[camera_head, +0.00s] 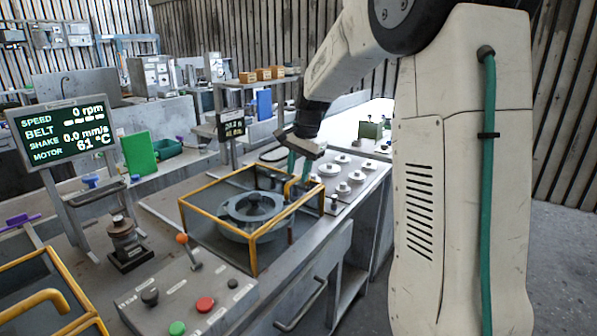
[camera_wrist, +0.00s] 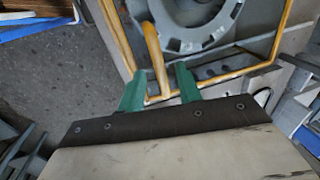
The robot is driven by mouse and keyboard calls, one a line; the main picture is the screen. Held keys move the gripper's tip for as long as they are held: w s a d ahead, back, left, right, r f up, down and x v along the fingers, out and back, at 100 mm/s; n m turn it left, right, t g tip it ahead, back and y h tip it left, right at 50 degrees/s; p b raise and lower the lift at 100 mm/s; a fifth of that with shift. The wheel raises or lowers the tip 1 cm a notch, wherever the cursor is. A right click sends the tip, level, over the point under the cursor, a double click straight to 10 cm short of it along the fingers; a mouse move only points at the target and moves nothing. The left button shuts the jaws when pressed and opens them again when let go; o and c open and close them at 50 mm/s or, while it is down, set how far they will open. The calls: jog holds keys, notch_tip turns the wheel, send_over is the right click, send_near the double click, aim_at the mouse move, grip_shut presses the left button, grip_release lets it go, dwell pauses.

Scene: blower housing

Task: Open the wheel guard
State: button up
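The wheel guard (camera_head: 218,188) is a yellow-framed, see-through box that sits down over a grey wheel (camera_head: 252,206). Its yellow handle (camera_head: 288,190) is at the back right corner, under my gripper (camera_head: 299,168). In the wrist view, the green fingers of my gripper (camera_wrist: 161,70) are apart, with the yellow handle (camera_wrist: 152,45) running between them. Gaps show on both sides of the handle, and I cannot tell whether either finger touches it. Part of the wheel (camera_wrist: 190,30) shows beyond the guard frame (camera_wrist: 250,70).
A control box (camera_head: 187,295) with a lever and several buttons stands in front of the guard. A display (camera_head: 62,132) reads 0 rpm. White round parts (camera_head: 343,188) sit on the plate at the right. Another yellow frame (camera_head: 45,298) is at lower left.

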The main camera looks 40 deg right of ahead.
jog(key=shift+f, duration=0.35)
